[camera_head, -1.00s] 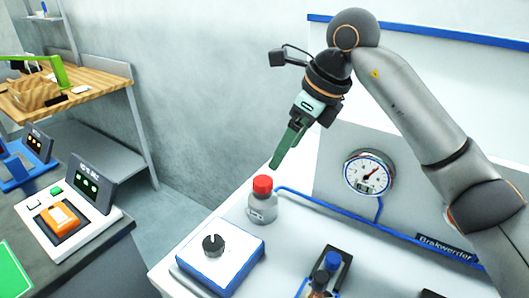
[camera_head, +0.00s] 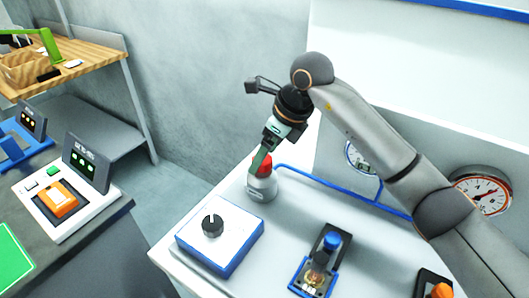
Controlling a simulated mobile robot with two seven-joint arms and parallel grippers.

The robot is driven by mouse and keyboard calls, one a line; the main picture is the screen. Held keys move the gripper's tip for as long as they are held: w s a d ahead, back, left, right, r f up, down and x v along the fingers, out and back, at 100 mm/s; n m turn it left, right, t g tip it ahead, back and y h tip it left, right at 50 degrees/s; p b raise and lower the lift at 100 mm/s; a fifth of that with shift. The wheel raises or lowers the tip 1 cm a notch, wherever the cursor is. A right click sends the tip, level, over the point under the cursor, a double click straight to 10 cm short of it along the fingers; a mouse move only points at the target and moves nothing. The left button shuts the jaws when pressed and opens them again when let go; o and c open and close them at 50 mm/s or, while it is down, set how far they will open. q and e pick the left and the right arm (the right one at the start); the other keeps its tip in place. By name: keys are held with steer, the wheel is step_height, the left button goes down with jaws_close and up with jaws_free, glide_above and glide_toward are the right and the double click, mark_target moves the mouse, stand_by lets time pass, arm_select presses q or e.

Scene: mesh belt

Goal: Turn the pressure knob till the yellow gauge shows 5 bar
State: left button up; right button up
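My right gripper (camera_head: 261,158), with green fingers, points down at the red-capped bottle (camera_head: 262,190). Its fingertips overlap the red cap in the picture; I cannot tell if they touch it or how far they are open. A black knob (camera_head: 212,225) with a white mark sits on a white and blue box. A blue knob (camera_head: 332,240) and an orange knob (camera_head: 441,291) sit on fixtures further right. One round gauge (camera_head: 357,158) is partly hidden by my arm. A second gauge (camera_head: 484,192) has a red pointer. No yellow gauge is recognisable. My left gripper is out of view.
A blue pipe (camera_head: 310,179) runs along the back of the white bench. A dark counter with an orange-buttoned device (camera_head: 58,200) stands left, across a gap. A wooden-topped shelf (camera_head: 95,55) is behind it. The bench between the box and the blue knob is clear.

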steer(key=shift+w+a+f, duration=0.1)
steer(key=shift+a+f, duration=0.05)
steer(key=shift+f, duration=0.25)
steer(key=shift+c, duration=0.3)
jaws_close()
